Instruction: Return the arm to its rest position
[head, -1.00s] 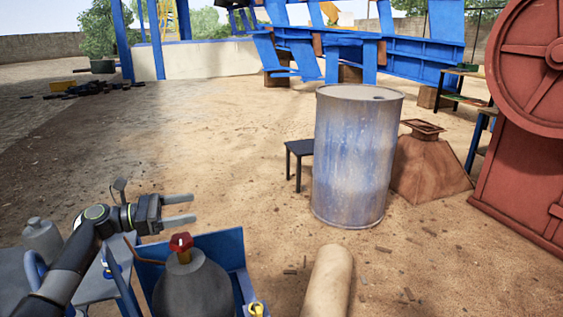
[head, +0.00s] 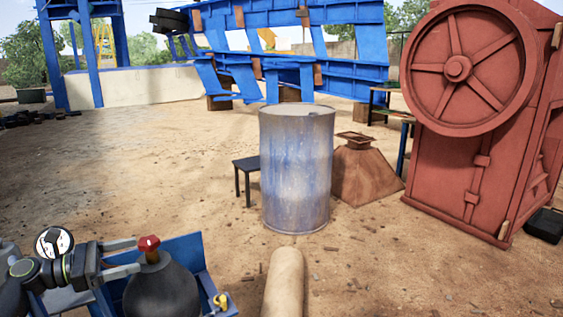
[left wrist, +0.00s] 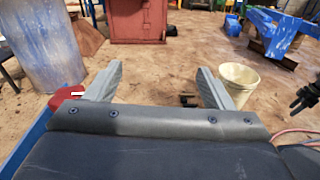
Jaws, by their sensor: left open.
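My left gripper (head: 138,256) is at the lower left of the head view. Its two grey fingers are apart and nothing shows between them. The fingers point right, beside the red valve knob (head: 149,243) on a dark gas cylinder (head: 162,292). I cannot tell whether a finger touches the knob. In the left wrist view the open fingers (left wrist: 160,70) stand over bare ground, with the red knob (left wrist: 68,98) just left of the left finger.
The cylinder stands in a blue frame (head: 190,250). A blue-white drum (head: 295,170), a small dark stool (head: 245,165) and a rusty hopper (head: 365,178) stand ahead. The red jaw crusher (head: 465,150) is at right. Sandy ground is open at left.

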